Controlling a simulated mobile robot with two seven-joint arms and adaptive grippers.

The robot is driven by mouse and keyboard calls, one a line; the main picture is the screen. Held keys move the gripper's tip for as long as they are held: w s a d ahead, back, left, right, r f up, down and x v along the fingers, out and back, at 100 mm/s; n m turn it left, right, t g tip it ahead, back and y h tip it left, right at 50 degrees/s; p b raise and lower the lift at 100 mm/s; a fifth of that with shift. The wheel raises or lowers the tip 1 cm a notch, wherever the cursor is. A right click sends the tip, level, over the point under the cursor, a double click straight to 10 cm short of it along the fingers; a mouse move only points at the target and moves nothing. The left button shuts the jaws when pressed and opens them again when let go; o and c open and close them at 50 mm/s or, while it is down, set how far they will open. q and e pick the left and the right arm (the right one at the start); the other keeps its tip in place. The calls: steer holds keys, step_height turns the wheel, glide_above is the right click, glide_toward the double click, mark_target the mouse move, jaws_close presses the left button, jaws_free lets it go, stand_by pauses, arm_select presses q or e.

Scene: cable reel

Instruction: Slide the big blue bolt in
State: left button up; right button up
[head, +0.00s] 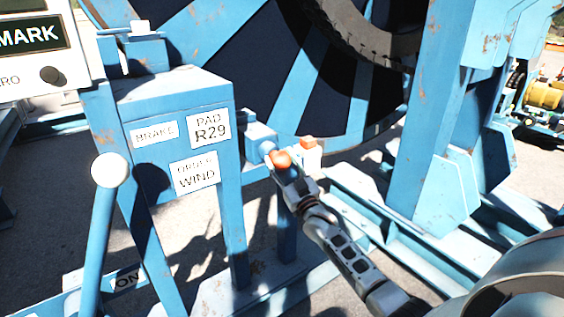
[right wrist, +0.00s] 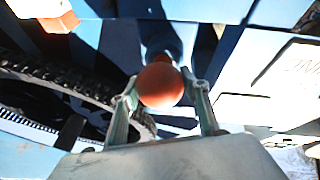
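The big blue bolt (head: 258,136) lies level in a blue housing beside the labelled box, in the middle of the head view. Its round orange knob (head: 281,159) faces me. My right gripper (head: 283,168) is at the knob. In the right wrist view, the orange knob (right wrist: 160,86) lies between the fingertips of my right gripper (right wrist: 161,84), one finger on each side. The bolt's blue shaft (right wrist: 160,40) runs away behind the knob. I cannot tell whether both fingers press on it. My left gripper is not in view.
A white block with an orange top (head: 307,145) stands just right of the knob. The blue box (head: 180,105) and a white-knobbed lever (head: 108,190) are at left. The large reel (head: 280,60) fills the back. A blue upright (head: 428,120) and floor beams stand at right.

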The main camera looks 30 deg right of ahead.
steer(key=shift+o, duration=1.3)
steer(key=shift+w+r, duration=0.1)
steer(key=shift+s+f, duration=0.3)
steer(key=shift+s, duration=0.05)
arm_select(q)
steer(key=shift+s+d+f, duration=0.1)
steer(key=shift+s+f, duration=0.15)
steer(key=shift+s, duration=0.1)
arm_select(e)
steer(key=v, duration=1.1)
steer(key=shift+s, duration=0.15)
steer(key=shift+a, duration=0.1)
